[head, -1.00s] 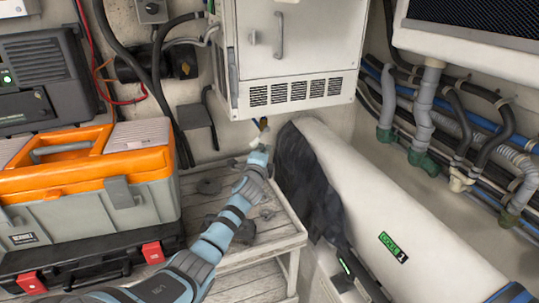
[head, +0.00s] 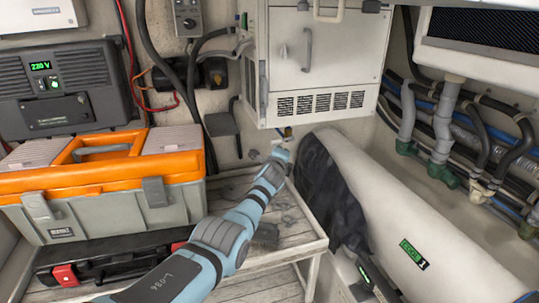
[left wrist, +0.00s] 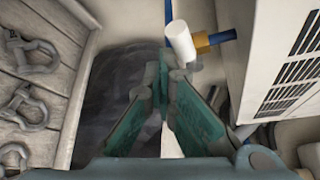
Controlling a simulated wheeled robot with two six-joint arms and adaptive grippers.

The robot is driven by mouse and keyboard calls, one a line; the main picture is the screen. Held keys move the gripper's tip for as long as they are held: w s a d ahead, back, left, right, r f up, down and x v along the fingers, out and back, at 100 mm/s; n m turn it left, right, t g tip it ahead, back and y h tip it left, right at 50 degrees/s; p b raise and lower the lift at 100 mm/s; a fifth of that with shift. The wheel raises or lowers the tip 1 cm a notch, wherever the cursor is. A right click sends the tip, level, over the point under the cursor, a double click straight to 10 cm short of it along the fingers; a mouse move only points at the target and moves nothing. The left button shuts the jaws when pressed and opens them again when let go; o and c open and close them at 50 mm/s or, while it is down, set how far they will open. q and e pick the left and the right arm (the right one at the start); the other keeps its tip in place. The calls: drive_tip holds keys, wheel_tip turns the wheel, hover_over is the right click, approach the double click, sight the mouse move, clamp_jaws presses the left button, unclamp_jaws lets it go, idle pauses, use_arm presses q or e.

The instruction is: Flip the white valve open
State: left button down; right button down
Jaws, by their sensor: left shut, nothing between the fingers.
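The white valve handle (left wrist: 180,45) is a short white cylinder in the left wrist view. It hangs beside a brass fitting (left wrist: 203,42) with a blue pipe (left wrist: 179,12) behind it and a blue stub to the right. My left gripper (left wrist: 174,80) is shut and empty, its teal fingers meeting at the tips just below the handle in the picture. I cannot tell whether they touch it. In the head view my left gripper (head: 281,152) is under the white cabinet, at the fitting (head: 288,131), and largely hides the handle. My right gripper is not in view.
The white vented cabinet (head: 318,102) hangs directly above the valve. A wooden bench (head: 255,262) with shackles lies below left. An orange-topped toolbox (head: 100,190) is at left.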

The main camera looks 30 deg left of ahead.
use_arm(q)
drive_tip(key=shift+r, duration=0.15)
idle(0.3)
wheel_tip(320, 180, down, 5)
drive_tip(key=b, duration=0.3)
drive_tip(key=s+d+r+p, duration=0.6)
drive_tip(key=d+p, duration=0.1)
drive_tip(key=p, duration=0.1)
drive_tip(key=shift+s, duration=0.2)
drive_tip(key=shift+f, duration=0.1)
